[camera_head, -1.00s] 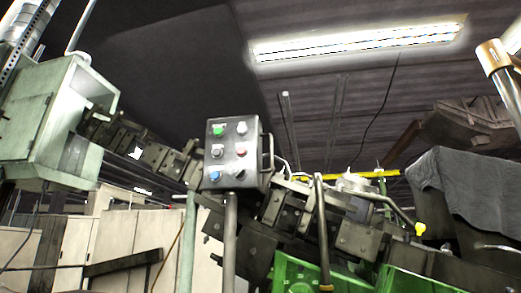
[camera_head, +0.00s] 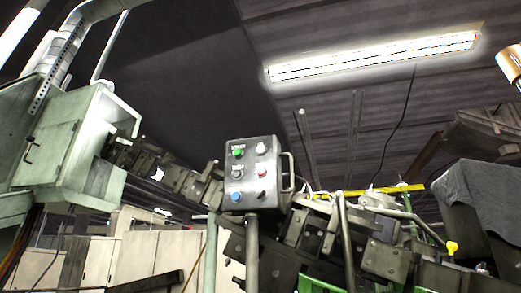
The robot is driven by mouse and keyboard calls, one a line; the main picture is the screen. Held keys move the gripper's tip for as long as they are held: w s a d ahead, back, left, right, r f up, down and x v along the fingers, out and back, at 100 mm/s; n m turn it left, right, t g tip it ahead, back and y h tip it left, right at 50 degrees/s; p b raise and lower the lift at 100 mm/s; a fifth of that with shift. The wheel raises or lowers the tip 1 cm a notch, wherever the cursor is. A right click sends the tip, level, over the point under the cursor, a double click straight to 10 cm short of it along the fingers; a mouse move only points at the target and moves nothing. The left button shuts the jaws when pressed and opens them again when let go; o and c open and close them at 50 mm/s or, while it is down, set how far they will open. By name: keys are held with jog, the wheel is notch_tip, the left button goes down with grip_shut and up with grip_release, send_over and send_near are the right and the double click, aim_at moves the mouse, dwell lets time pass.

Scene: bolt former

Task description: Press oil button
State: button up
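A grey control box (camera_head: 250,162) stands on a post (camera_head: 252,245) near the middle of the head view. Its face carries a green button (camera_head: 238,153), a white button (camera_head: 262,149), a grey-white button (camera_head: 237,171), a red button (camera_head: 261,173), a blue button (camera_head: 235,196) and a dark switch or knob (camera_head: 261,195). Their labels are too small to read, so I cannot tell which one is the oil button. My gripper is not in view, and nothing covers the box's face.
A pale green machine cabinet (camera_head: 72,145) is at the left. Dark machine blocks (camera_head: 300,230) stand behind and beside the box, with a handle (camera_head: 289,172) on its right side. A grey cloth (camera_head: 485,200) covers something at the right. A lamp (camera_head: 375,58) hangs above.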

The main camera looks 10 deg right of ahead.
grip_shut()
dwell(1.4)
